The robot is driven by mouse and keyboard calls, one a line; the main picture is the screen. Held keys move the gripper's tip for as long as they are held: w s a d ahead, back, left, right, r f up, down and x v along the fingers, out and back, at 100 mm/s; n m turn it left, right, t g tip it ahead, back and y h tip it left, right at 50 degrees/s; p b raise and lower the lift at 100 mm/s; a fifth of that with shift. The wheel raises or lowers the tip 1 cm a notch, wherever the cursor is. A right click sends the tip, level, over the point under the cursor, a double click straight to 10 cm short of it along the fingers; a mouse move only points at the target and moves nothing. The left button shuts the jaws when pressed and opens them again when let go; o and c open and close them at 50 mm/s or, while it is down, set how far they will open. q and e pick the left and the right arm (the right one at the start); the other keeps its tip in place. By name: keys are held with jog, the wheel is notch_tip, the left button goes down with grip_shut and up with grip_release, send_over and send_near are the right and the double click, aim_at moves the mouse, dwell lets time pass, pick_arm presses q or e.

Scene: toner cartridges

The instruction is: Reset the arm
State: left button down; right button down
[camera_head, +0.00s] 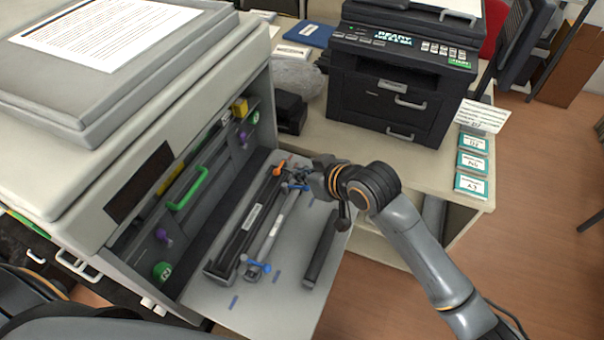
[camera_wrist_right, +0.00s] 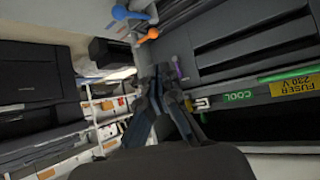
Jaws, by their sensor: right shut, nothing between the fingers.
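My right arm reaches in from the lower right in the head view. My right gripper (camera_head: 312,180) is near the far end of the open printer's lowered door (camera_head: 258,309), close to the orange lever (camera_head: 278,170). In the right wrist view my right gripper (camera_wrist_right: 163,74) has its fingers together with nothing between them. The orange lever (camera_wrist_right: 148,36) and a blue knob (camera_wrist_right: 120,12) show just past the fingertips. Contact with them cannot be told. Dark parts of my left arm show at the lower left of the head view; its gripper is not seen.
A dark cartridge (camera_head: 243,226) and a dark bar (camera_head: 321,250) lie on the door. The open printer (camera_head: 210,85) has a green handle (camera_head: 187,188) inside. A black printer (camera_head: 402,85) stands on the table behind. Small labelled boxes (camera_head: 471,186) sit at the table's right edge.

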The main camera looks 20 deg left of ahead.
pick_arm(q)
jog(key=shift+w+r, duration=0.1)
jog(key=shift+w, duration=0.9)
